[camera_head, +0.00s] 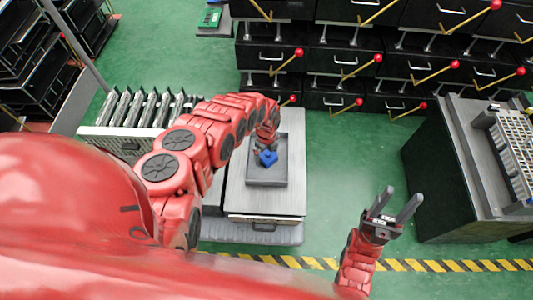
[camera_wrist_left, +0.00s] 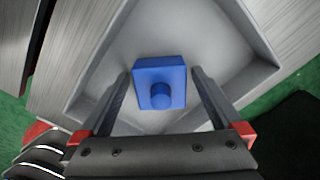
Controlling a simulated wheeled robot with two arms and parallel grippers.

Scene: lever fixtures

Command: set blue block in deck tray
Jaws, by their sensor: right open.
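The blue block (camera_head: 267,158) has a round knob on top and shows over the grey deck tray (camera_head: 267,177). In the left wrist view the block (camera_wrist_left: 159,76) is centred over the tray's floor, inside its walls (camera_wrist_left: 245,20). My right gripper (camera_head: 398,205) is open and empty, at the lower right, away from the tray.
The tray sits on a pale-topped cabinet (camera_head: 235,190). A rack of upright plates (camera_head: 150,108) stands to the left. Black drawers with red-knobbed levers (camera_head: 360,70) line the back. A dark bench (camera_head: 455,170) stands at the right. Green floor between is clear.

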